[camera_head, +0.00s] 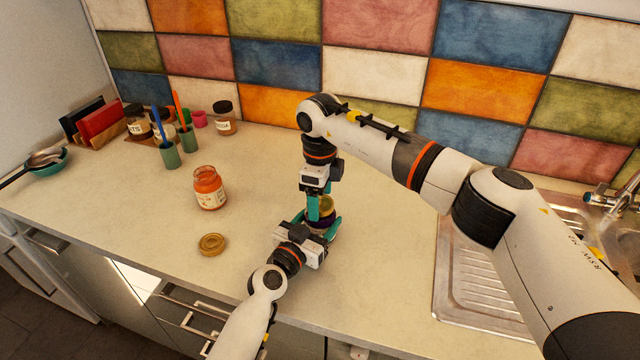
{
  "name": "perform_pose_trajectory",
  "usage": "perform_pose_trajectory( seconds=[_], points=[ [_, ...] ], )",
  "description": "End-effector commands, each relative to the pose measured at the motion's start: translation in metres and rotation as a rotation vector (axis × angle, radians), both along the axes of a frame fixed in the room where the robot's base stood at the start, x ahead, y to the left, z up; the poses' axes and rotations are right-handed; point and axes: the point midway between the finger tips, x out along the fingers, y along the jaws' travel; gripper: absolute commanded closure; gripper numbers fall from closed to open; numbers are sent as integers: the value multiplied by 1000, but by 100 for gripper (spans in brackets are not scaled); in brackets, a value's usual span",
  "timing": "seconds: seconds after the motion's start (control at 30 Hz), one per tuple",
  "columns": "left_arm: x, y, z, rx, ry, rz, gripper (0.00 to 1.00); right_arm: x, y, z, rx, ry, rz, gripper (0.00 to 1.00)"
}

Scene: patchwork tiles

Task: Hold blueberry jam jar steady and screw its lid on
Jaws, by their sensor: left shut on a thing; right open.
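The blueberry jam jar (325,224) stands upright on the counter, dark purple and mostly hidden between the grippers. My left gripper (318,228) comes in low from the front and is shut on the jar's body. A gold lid (326,203) shows at the top of the jar; whether it is seated cannot be told. My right gripper (321,206) points straight down from above, open, with its teal fingers at the lid. One finger partly covers the lid and jar.
An open orange jam jar (210,188) stands to the left, with another gold lid (212,244) flat on the counter (150,215) before it. Cups, dark-lidded jars and a book rack (98,122) are at the back left. A sink (480,270) is at the right.

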Motion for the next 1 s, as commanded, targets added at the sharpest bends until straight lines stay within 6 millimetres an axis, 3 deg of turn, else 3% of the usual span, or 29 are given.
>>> perform_pose_trajectory(
  seconds=[0.3, 0.6, 0.87, 0.9, 1.0],
  points=[
    [0, 0, -1, -1, 3, -1, 100, 0, 0, -3, 0, 0, 0, 28],
    [0, 0, -1, -1, 3, -1, 100, 0, 0, -3, 0, 0, 0, 74],
    [0, 0, -1, 0, 2, -1, 100, 0, 0, -3, 1, -1, -8, 74],
    [0, 0, -1, 0, 2, -1, 100, 0, 0, -2, 1, -1, -8, 40],
    [0, 0, -1, 0, 2, -1, 100, 0, 0, -3, 1, -1, -8, 24]
  ],
)
